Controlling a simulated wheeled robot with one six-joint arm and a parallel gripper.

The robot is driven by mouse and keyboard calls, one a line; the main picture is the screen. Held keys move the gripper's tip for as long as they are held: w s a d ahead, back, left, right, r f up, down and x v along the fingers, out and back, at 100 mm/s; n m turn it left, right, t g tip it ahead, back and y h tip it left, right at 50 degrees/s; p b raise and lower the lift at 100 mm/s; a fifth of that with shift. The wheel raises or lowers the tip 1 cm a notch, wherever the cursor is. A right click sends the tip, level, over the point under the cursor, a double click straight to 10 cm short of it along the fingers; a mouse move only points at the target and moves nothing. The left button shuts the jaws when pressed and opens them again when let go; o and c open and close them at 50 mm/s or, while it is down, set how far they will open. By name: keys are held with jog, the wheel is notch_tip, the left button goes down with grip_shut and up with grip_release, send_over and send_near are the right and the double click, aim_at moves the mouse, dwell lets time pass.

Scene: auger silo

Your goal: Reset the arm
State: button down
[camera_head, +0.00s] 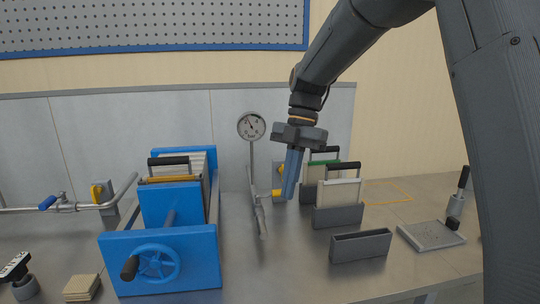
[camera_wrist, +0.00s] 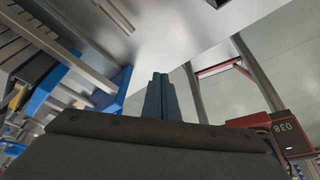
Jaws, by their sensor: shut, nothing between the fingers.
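My arm reaches in from the upper right in the head view. My gripper (camera_head: 291,180) points down over the grey bench, behind and right of the blue machine. Its blue fingers are together with nothing between them. The fingers also show in the wrist view (camera_wrist: 160,98), pressed together above a dark housing. In the head view the fingers overlap the yellow-handled fitting near the gauge; I cannot tell if they touch it.
The blue machine (camera_head: 164,240) with a handwheel stands left of my gripper. A pressure gauge (camera_head: 251,126) rises beside it. Grey holders with plates (camera_head: 338,192) stand close on the right. An empty grey holder (camera_head: 360,246) is in front. A flat grey plate (camera_head: 430,236) lies farther right.

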jog(key=s+d+f+m+t+h, duration=0.1)
jog(key=s+d+f+m, duration=0.6)
jog(key=m, duration=0.7)
jog(key=s+d+f+m+t+h, duration=0.1)
jog(key=s+d+f+m+t, duration=0.1)
jog(key=s+d+f+m, duration=0.5)
jog(key=s+f+m, duration=0.2)
jog(key=s+m, duration=0.3)
jog(key=m, duration=0.2)
jog(key=shift+d+m+t, duration=0.3)
jog(key=shift+d, duration=0.1)
